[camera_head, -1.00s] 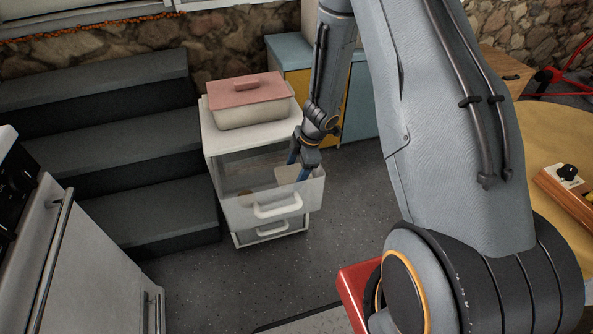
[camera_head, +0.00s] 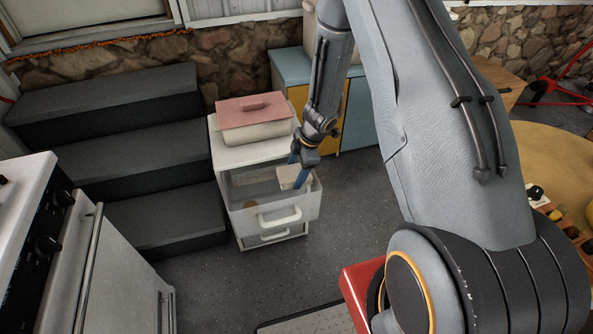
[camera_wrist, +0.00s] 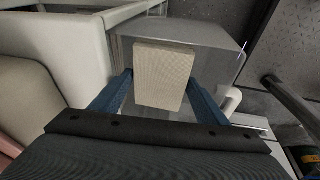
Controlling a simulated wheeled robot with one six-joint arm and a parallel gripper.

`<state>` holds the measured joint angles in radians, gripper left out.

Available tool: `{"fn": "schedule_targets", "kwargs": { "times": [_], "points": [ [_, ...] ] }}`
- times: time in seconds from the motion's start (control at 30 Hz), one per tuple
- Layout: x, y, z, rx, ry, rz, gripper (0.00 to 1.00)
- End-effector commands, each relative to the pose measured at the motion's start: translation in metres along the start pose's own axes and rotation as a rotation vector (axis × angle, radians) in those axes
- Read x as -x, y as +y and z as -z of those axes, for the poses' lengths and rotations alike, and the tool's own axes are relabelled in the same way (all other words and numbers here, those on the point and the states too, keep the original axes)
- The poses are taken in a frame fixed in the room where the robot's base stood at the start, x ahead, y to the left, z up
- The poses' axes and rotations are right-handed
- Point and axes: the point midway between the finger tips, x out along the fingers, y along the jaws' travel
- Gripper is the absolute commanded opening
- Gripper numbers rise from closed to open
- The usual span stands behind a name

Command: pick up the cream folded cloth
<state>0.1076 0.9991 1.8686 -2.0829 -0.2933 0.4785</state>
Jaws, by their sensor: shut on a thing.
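The cream folded cloth (camera_head: 291,177) is between the two blue fingers of my gripper (camera_head: 301,174), over the open top drawer (camera_head: 277,213) of the small white cabinet. In the wrist view the cloth (camera_wrist: 165,76) shows as a flat cream block between the fingers of my gripper (camera_wrist: 160,98). The gripper is shut on it. The cloth is near the drawer's upper edge, with the clear drawer walls around and below it. Its underside is hidden.
A pink-lidded dish (camera_head: 254,118) stands on the white cabinet (camera_head: 227,154). Dark steps (camera_head: 150,165) are at left, and a white stove (camera_head: 45,245) is nearer. Grey floor (camera_head: 350,205) is clear at right.

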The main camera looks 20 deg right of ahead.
Motion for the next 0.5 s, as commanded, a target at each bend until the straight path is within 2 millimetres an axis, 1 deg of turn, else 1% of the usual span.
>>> {"fn": "schedule_targets", "kwargs": {
  "times": [0.03,0.2,0.5],
  "points": [
    [0.007,0.0,0.002,0.001,0.0,0.0,0.46],
    [0.019,0.002,0.006,0.003,0.0,0.0,0.46],
    [0.033,0.005,0.01,0.004,0.0,0.0,0.46]
  ]
}}
